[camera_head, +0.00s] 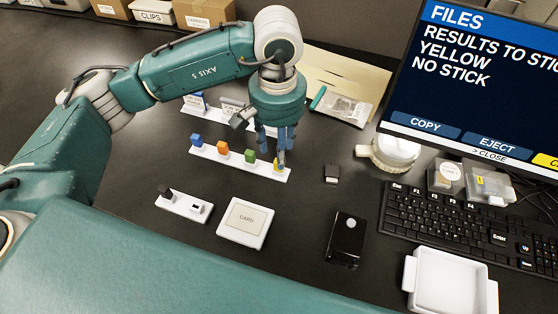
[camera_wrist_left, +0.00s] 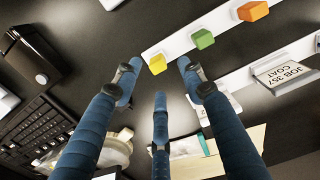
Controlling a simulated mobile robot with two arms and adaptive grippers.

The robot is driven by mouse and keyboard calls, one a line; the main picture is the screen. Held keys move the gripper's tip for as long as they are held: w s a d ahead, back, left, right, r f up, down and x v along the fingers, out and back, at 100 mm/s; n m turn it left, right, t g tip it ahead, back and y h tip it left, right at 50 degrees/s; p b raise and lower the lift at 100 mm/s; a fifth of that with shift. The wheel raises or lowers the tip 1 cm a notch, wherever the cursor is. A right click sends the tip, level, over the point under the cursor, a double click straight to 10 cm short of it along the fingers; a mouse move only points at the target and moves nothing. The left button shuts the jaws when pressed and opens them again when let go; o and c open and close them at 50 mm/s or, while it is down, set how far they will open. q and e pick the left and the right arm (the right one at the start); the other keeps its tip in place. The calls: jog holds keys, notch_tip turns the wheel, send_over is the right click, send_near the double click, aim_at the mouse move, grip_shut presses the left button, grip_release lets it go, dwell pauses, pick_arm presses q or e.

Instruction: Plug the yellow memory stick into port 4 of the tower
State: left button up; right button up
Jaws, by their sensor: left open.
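The yellow memory stick (camera_head: 277,166) stands at the right end of a white strip holder, beside the green, orange and blue ones. My left gripper (camera_head: 282,150) is right over it, pointing down, fingers open. In the left wrist view the yellow stick (camera_wrist_left: 157,63) shows between the spread fingertips of my left gripper (camera_wrist_left: 158,82), with no clear contact. A black box with a round white button (camera_head: 345,240) lies right of centre; it may be the tower, but no numbered ports are readable. My right gripper is not in view.
The monitor (camera_head: 480,80) reads "RESULTS TO STICK YELLOW", "NO STICK". A keyboard (camera_head: 465,225) and white tray (camera_head: 450,282) are at right. A card box (camera_head: 245,222), a small white strip (camera_head: 184,206) and a small black block (camera_head: 332,173) lie nearby. Another white strip with labels stands behind.

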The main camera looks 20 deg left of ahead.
pick_arm(q)
notch_tip(320, 180, down, 4)
jog(key=p, duration=0.2)
jog(key=shift+d+f+p, duration=0.15)
jog(key=shift+f+p, duration=0.1)
jog(key=shift+p, duration=0.15)
jog(key=shift+s+f, duration=0.1)
jog(key=shift+f, duration=0.25)
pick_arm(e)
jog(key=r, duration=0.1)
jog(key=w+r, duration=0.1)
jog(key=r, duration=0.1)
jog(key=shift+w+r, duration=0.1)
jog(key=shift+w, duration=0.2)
pick_arm(q)
jog(key=shift+c, duration=0.7)
grip_shut()
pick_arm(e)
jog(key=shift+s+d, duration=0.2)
